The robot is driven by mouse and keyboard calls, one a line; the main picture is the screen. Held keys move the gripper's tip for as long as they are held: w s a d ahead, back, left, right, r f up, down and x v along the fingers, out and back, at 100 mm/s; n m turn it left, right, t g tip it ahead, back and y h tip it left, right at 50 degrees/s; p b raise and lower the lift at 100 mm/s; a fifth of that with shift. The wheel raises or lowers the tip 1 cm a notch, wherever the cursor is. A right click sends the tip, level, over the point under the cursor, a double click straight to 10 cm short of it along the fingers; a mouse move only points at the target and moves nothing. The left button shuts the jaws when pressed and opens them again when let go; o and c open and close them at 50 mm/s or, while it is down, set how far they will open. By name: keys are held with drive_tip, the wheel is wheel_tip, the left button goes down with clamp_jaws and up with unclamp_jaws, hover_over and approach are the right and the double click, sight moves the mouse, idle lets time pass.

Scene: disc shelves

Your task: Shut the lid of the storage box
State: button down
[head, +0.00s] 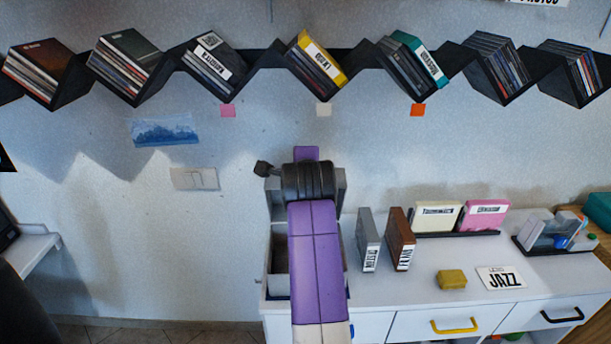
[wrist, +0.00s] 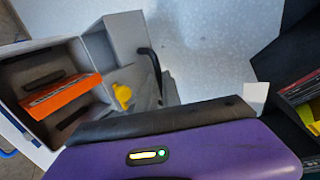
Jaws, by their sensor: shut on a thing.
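The storage box (head: 279,246) stands at the left end of the white cabinet, partly hidden behind my arm. Its grey lid (head: 341,186) is raised, with parts showing on both sides of my dark wrist. In the wrist view the open box (wrist: 75,52) is at the left, with an orange item (wrist: 60,96) inside and the grey lid (wrist: 113,40) up beside it. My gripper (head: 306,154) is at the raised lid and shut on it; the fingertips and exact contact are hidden. Its purple body also fills the bottom of the wrist view.
A grey case (head: 367,240) and a brown case (head: 400,239) stand just right of the box. A yellow block (head: 452,279) and a JAZZ card (head: 501,278) lie farther right. Zigzag disc shelves (head: 265,68) run along the wall above.

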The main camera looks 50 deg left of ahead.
drive_tip(key=shift+w+a+r, duration=0.1)
drive_tip(key=shift+w+r, duration=0.05)
drive_tip(key=shift+r, duration=0.05)
drive_tip(key=c, duration=1.5)
unclamp_jaws()
drive_tip(key=shift+c, duration=0.2)
drive_tip(key=shift+f, duration=0.1)
drive_tip(key=b+v, duration=0.1)
drive_tip(key=v, duration=0.7)
drive_tip(key=shift+a, duration=0.1)
